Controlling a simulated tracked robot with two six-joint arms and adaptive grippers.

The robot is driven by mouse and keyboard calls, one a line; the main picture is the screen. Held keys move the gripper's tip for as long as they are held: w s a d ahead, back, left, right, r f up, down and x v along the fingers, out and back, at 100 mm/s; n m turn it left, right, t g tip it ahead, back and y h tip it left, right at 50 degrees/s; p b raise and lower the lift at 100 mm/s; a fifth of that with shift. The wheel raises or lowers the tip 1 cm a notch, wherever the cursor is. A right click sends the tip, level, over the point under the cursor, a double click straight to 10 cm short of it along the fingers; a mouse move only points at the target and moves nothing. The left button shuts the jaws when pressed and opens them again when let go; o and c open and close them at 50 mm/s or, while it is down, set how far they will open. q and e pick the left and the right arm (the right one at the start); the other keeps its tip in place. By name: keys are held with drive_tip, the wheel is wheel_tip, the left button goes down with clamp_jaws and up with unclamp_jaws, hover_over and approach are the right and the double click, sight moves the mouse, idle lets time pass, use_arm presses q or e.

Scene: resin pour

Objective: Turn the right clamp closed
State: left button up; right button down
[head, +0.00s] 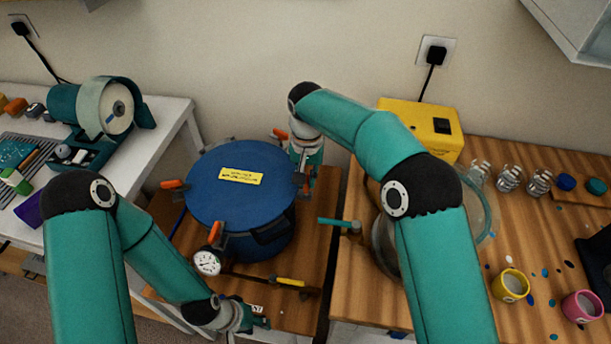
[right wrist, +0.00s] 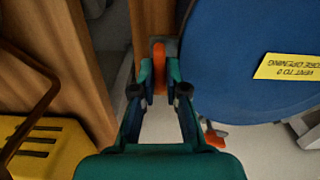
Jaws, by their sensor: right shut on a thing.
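The blue pressure pot (head: 240,205), its round lid marked with a yellow label (head: 241,177), stands on the wooden bench. The right clamp (head: 306,188) is at the lid's right rim, partly hidden by my right gripper (head: 306,172). In the right wrist view my right gripper (right wrist: 159,75) is shut on the orange handle of the right clamp (right wrist: 158,52), beside the blue lid (right wrist: 230,60). My left gripper (head: 258,320) is low at the bench's front, apart from the pot; its jaw opening is unclear.
Other orange-handled clamps sit at the lid's left (head: 173,184), back (head: 280,134) and front (head: 215,232). A pressure gauge (head: 207,262) and a yellow-handled valve (head: 290,282) are at the pot's front. A yellow machine (head: 420,125) stands right of my right arm.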

sight(307, 180)
drive_tip(key=n+p, duration=0.1)
drive_tip(key=n, duration=0.2)
drive_tip(key=shift+r+n, duration=0.1)
drive_tip(key=shift+n, duration=0.2)
drive_tip(key=n+p, duration=0.1)
drive_tip(key=n, duration=0.3)
drive_tip(key=n+p, duration=0.1)
drive_tip(key=n, duration=0.4)
drive_tip(key=shift+n+p, duration=0.4)
drive_tip(key=shift+n, duration=1.9)
drive_tip(key=shift+w, duration=0.1)
drive_tip(key=c, duration=1.2)
unclamp_jaws()
wheel_tip(307, 180, up, 12)
